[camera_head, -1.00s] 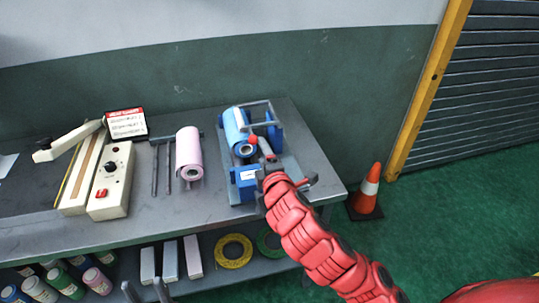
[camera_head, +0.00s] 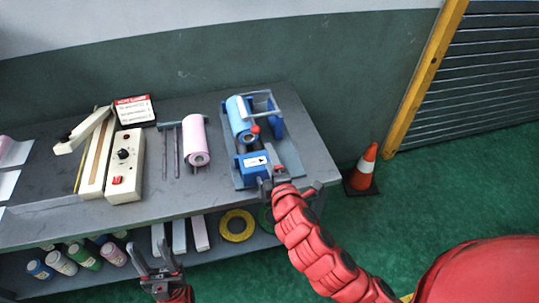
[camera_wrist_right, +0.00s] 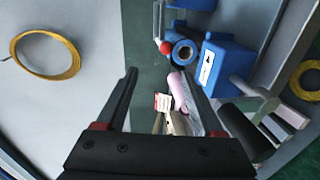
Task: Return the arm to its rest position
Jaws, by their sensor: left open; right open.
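My right arm (camera_head: 315,245) is red and jointed and reaches up from the bottom of the head view. Its gripper (camera_head: 273,178) is at the near edge of the blue film machine (camera_head: 257,163), overlapping it in the picture. In the right wrist view the right gripper (camera_wrist_right: 160,78) has its two dark fingers spread apart with nothing held between them. The blue machine (camera_wrist_right: 222,65) shows beyond the fingers there. My left gripper (camera_head: 155,262) is open and empty at the bottom of the head view, in front of the lower shelf.
The grey table (camera_head: 235,205) carries a pink roll (camera_head: 195,140), a cream sealer (camera_head: 125,165) and a red-white box (camera_head: 135,110). The lower shelf holds several bottles and a yellow ring (camera_head: 237,225). An orange cone (camera_head: 363,168) stands on the green floor right of the table.

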